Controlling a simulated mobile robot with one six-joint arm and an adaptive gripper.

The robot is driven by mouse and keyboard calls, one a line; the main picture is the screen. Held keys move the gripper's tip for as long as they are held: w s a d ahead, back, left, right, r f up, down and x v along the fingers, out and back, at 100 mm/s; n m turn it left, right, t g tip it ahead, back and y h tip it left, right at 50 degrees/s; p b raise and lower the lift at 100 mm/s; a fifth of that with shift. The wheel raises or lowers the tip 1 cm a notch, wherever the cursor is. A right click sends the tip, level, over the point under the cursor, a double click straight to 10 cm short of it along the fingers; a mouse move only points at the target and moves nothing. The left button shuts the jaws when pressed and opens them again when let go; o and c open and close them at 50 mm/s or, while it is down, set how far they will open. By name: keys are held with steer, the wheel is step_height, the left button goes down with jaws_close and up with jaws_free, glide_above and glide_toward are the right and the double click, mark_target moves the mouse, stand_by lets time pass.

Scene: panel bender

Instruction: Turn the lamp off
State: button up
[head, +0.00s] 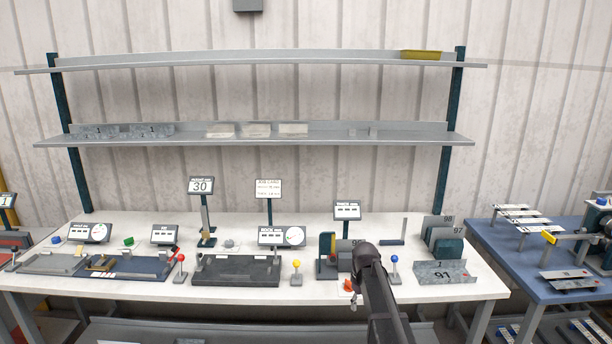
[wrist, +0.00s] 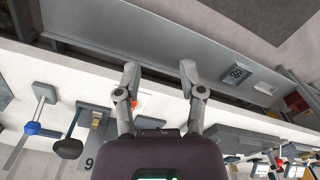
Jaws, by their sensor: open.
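No thing in view can be clearly told as the lamp. A small orange-red part (head: 348,286) sits on the white bench beside my dark arm in the head view. In the wrist view an orange-red spot (wrist: 138,104) shows between my fingers, close to the left one. My gripper (wrist: 159,72) is open and empty, its fingers spread over the bench's edge. Levers with a red knob (head: 181,258), a yellow knob (head: 296,263) and a blue knob (head: 394,258) stand along the bench.
The white bench (head: 440,300) carries dark fixtures (head: 236,270), small sign panels (head: 282,236) and upright grey plates (head: 441,230). Shelves (head: 255,140) rise behind. A blue table (head: 540,285) stands at right.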

steer(key=s+f+m+b, duration=0.2)
steer(key=s+f+b, duration=0.2)
steer(key=s, duration=0.8)
steer(key=s+f+m+b, duration=0.3)
steer(key=s+f+b, duration=0.1)
steer(key=s, duration=0.8)
steer(key=shift+f, duration=0.3)
